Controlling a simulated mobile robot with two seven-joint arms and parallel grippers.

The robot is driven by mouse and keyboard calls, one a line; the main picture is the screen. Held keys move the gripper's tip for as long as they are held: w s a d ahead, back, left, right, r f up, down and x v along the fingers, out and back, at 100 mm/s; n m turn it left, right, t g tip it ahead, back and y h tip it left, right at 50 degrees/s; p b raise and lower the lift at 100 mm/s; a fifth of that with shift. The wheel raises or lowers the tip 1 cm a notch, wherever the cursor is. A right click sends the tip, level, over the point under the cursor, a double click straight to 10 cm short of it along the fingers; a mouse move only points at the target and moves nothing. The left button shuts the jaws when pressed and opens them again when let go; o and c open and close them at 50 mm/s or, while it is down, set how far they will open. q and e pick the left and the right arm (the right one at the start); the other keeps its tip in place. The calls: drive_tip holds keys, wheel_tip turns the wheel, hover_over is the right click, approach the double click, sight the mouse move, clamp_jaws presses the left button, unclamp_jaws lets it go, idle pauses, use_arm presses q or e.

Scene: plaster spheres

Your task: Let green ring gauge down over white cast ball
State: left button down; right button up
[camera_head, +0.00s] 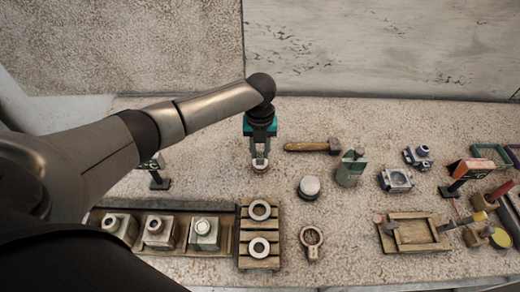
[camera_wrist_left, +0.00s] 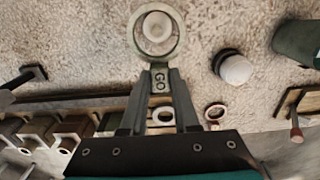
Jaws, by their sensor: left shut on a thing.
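My left gripper (camera_head: 260,152) points down over the bench. In the left wrist view its fingers (camera_wrist_left: 160,80) are shut on the handle, marked "GO", of the grey-green ring gauge (camera_wrist_left: 136,38). The white cast ball (camera_wrist_left: 157,26) shows through the ring's opening, a little above its middle, with a gap visible around it. In the head view the ball and ring are small and partly hidden under the gripper; I cannot tell whether the ring is above the ball or around it. My right gripper is not in view.
A second white-topped piece (camera_head: 309,186) stands to the right, with another handled ring (camera_head: 311,238) lying nearer. A slatted wooden rack (camera_head: 259,228) holds two rings, beside a tray of blocks (camera_head: 179,232). A hammer (camera_head: 312,147) lies behind; a small sign (camera_head: 158,172) stands left.

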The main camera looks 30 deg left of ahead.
use_arm(q)
drive_tip(key=shift+f+b, duration=1.25)
drive_tip(key=shift+f, duration=0.75)
drive_tip(key=shift+r, duration=0.1)
drive_tip(key=shift+f+b, duration=2)
drive_tip(key=shift+f, duration=0.8)
drive_tip(key=shift+r, duration=0.2)
idle(0.7)
drive_tip(key=shift+r+p, duration=5.25)
drive_tip(key=shift+r, duration=0.1)
